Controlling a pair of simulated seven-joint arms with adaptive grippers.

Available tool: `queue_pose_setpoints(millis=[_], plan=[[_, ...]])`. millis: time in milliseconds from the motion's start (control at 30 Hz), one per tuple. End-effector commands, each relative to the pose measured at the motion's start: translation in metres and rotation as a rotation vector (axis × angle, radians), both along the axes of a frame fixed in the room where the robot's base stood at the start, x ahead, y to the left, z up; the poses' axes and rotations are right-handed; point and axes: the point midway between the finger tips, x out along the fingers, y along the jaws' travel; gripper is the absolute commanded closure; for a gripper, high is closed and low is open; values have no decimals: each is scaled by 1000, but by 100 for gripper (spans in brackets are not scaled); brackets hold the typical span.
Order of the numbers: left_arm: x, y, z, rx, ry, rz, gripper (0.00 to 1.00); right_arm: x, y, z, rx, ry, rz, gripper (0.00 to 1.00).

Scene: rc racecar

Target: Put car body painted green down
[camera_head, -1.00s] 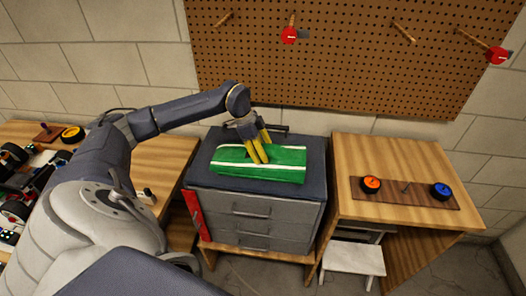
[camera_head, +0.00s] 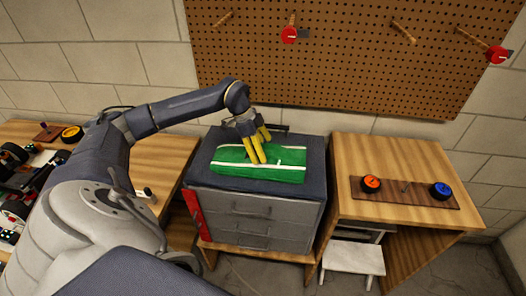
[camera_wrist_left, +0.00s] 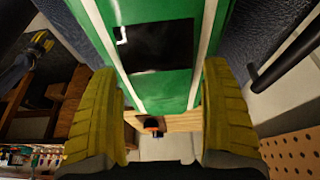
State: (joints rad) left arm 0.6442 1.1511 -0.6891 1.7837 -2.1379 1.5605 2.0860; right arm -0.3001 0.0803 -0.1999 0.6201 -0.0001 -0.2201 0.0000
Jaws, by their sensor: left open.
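The green car body (camera_head: 235,166) with white stripes lies flat on the dark top of the grey drawer cabinet (camera_head: 312,180). My left gripper (camera_head: 259,158) is right above and at the car body, with its yellow fingers pointing down. In the left wrist view the fingers (camera_wrist_left: 165,110) are spread apart, one on each side of the green body (camera_wrist_left: 150,85), which shows its dark window patch. Gaps show between the fingers and the body, though contact low down is hard to judge.
A wooden table with an orange wheel (camera_head: 371,183) and a blue wheel (camera_head: 440,190) on a board stands at the right. A pegboard (camera_head: 340,60) with red items on pegs hangs behind. A cluttered wooden bench (camera_head: 155,160) is at the left.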

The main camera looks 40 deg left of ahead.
Motion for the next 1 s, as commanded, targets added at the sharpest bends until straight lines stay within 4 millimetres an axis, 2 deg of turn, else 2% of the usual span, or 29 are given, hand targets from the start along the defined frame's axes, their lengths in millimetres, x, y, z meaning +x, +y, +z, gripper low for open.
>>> queue_pose_setpoints(millis=[300,533,767,1000], plan=[[-10,19,52,2,-4,1,19,0,0,0,0,0,0,56],[-17,30,83,1,-2,1,19,0,0,0,0,0,0,56],[-21,36,99,0,-1,0,19,0,0,0,0,0,0,56],[-22,37,103,0,-1,0,19,0,0,0,0,0,0,56]])
